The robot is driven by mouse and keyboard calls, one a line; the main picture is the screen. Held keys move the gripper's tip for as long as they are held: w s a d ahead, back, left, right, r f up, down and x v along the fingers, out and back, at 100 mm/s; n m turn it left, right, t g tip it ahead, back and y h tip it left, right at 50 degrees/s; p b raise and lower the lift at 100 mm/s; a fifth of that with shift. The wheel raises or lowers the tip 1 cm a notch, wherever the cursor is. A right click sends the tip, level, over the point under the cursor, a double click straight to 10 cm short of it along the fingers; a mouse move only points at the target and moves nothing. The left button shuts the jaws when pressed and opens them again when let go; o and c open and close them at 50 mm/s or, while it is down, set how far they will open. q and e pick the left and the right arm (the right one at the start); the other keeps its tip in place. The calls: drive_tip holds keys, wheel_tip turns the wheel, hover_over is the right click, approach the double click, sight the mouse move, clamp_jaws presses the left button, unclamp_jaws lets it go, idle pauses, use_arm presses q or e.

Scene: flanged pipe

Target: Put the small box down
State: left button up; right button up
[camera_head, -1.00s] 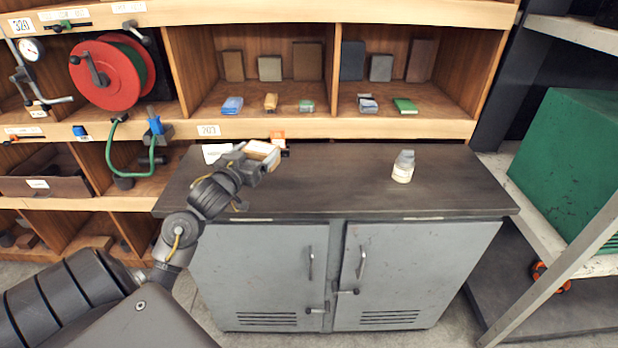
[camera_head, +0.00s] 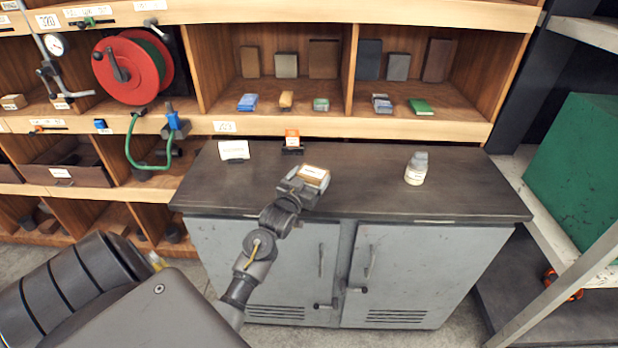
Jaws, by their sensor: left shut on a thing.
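The small box (camera_head: 314,176) is brown with a pale, whitish top. It is in my left gripper (camera_head: 303,183), which is shut on it. The gripper and box are over the dark top of the grey cabinet (camera_head: 350,196), left of its middle. I cannot tell whether the box touches the top. The gripper's fingers are partly hidden by the box and the wrist. My right gripper is not in view.
A small bottle (camera_head: 416,168) stands on the cabinet top to the right. A white card (camera_head: 234,150) and an orange-and-black item (camera_head: 292,141) are at the back. Shelves with several small blocks rise behind. The top between box and bottle is clear.

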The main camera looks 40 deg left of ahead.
use_arm(q)
drive_tip(key=shift+f, duration=0.3)
drive_tip(key=shift+f, duration=0.1)
drive_tip(key=o, duration=1.1)
drive_tip(key=b+v, duration=0.2)
drive_tip(key=v, duration=1)
